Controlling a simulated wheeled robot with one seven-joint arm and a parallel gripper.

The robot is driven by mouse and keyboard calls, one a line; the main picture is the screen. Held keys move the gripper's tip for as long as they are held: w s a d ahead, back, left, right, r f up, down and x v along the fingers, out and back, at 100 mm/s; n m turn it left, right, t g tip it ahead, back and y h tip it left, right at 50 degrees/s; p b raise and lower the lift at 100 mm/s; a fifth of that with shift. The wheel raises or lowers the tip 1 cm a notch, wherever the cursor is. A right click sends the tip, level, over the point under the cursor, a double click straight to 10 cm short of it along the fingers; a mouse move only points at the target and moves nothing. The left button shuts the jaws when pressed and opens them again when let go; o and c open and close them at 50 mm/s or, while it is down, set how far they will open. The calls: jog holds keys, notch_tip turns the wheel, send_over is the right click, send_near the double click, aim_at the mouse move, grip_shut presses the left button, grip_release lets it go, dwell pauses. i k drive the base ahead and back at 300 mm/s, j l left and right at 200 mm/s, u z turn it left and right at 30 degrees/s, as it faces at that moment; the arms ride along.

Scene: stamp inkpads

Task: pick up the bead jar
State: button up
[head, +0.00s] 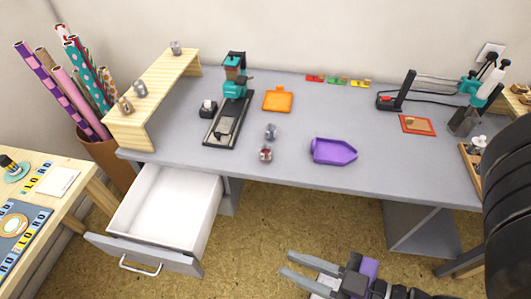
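Two small clear jars stand close together on the grey desk, left of the purple tray. The front jar (265,154) has reddish contents, and the rear jar (271,131) looks greyish. Three similar small jars stand on the wooden riser: one at the back (175,47), one in the middle (140,89) and one at the front (124,104). The contents are too small to tell which jar holds beads. My gripper (286,264) is in front of the desk at the bottom of the view, its two fingers apart and empty, pointing left.
The purple tray (334,151) lies right of the desk jars. A teal press (233,92) stands behind them to the left, near an orange tray (278,99). The white drawer (165,205) is pulled open at the front left. Desk space right of the purple tray is clear.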

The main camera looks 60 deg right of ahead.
aim_at(264, 149)
jog(key=i+j+z, duration=0.2)
jog(key=j, duration=0.25)
jog(key=i+j+z, duration=0.2)
jog(key=j, duration=0.3)
jog(key=j+z, duration=0.15)
jog(key=j, duration=0.3)
jog(key=i+j+z, duration=0.2)
jog(key=j, duration=0.3)
jog(key=k, duration=0.1)
